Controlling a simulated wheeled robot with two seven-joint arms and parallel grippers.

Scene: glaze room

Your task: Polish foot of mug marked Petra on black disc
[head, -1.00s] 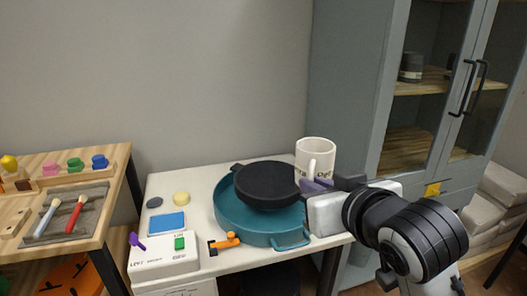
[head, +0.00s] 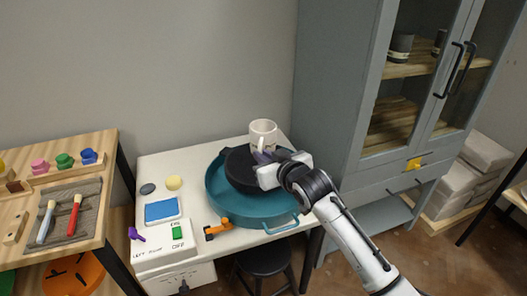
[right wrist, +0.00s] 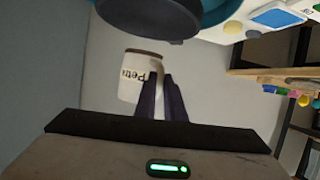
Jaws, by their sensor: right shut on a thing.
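The cream mug (head: 263,133) is in my right gripper (head: 264,157), over the back right part of the black disc (head: 236,178). In the right wrist view the mug (right wrist: 129,88) shows the letters "Petr"; the rest of the name is hidden. The dark fingers (right wrist: 161,98) are shut at its handle. A brown edge of the mug faces the disc (right wrist: 150,22). A narrow gap shows between them in that view; I cannot tell whether they touch elsewhere. The disc sits in a teal basin (head: 217,203). My left gripper is not in view.
Left of the basin are a blue pad (head: 162,210), a yellow round piece (head: 173,183), a white box with a green switch (head: 177,233) and an orange clamp (head: 217,228). A grey cabinet (head: 335,110) stands close on the right. A wooden bench (head: 95,180) is at left.

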